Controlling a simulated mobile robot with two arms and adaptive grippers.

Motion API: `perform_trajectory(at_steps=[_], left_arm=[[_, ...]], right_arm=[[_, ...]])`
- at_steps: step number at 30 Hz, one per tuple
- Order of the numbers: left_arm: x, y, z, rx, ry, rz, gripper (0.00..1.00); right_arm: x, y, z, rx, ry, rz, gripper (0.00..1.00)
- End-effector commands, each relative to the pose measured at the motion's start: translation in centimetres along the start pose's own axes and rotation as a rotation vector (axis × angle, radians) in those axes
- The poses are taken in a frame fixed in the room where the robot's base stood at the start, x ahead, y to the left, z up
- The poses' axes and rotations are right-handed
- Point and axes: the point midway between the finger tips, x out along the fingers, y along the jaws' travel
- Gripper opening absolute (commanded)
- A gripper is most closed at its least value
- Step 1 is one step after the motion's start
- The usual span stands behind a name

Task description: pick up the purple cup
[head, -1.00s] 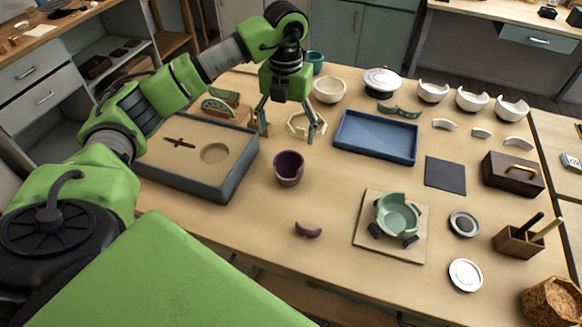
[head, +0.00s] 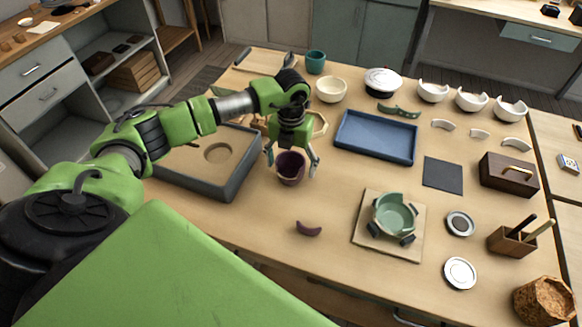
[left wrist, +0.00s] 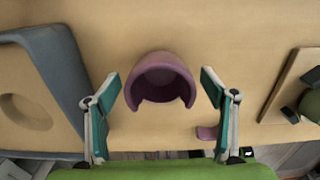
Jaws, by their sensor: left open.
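The purple cup (head: 290,168) stands on the wooden table, below my left gripper in the head view. In the left wrist view the cup (left wrist: 161,78) has a gap in the near side of its rim. My left gripper (head: 292,170) is open, with one finger on each side of the cup. In the left wrist view its fingertips (left wrist: 161,76) are apart from the cup, with table showing on both sides. A small purple shard (head: 308,228) lies on the table in front of the cup. It also shows in the left wrist view (left wrist: 207,132). My right gripper is not in view.
A grey tray with a sandy bed (head: 236,178) stands close to the left of the cup. A blue tray (head: 375,158) lies to the right. A green broken cup (head: 393,214) sits on a square board (head: 371,247). Table around the purple shard is clear.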

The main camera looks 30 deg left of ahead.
Motion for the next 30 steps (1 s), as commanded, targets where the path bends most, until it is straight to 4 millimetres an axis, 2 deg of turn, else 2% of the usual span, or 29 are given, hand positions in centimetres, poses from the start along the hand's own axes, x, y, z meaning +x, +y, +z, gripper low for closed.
perform_trajectory(at_steps=[4, 5, 9, 22, 26, 29, 30], left_arm=[[0.0, 0.0, 0.0, 0.000, 0.000, 0.000, 0.77], [0.0, 0.0, 0.0, 0.000, 0.000, 0.000, 0.71], [0.0, 0.0, 0.0, 0.000, 0.000, 0.000, 0.37], [-0.5, 0.0, 0.1, -0.001, -0.002, 0.000, 0.37], [-1.6, 0.0, 0.1, 0.000, -0.005, 0.000, 0.37], [-3.2, -0.1, 0.1, 0.001, -0.006, -0.002, 0.37], [-4.0, -0.7, -0.3, 0.005, -0.005, -0.002, 0.37]], right_arm=[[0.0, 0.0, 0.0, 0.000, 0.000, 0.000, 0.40], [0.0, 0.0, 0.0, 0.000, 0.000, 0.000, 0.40], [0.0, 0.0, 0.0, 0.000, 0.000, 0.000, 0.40], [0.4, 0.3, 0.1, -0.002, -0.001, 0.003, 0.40], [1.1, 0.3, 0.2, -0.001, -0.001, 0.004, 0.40], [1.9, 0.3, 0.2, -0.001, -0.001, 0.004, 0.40], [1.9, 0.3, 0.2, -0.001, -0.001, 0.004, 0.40]])
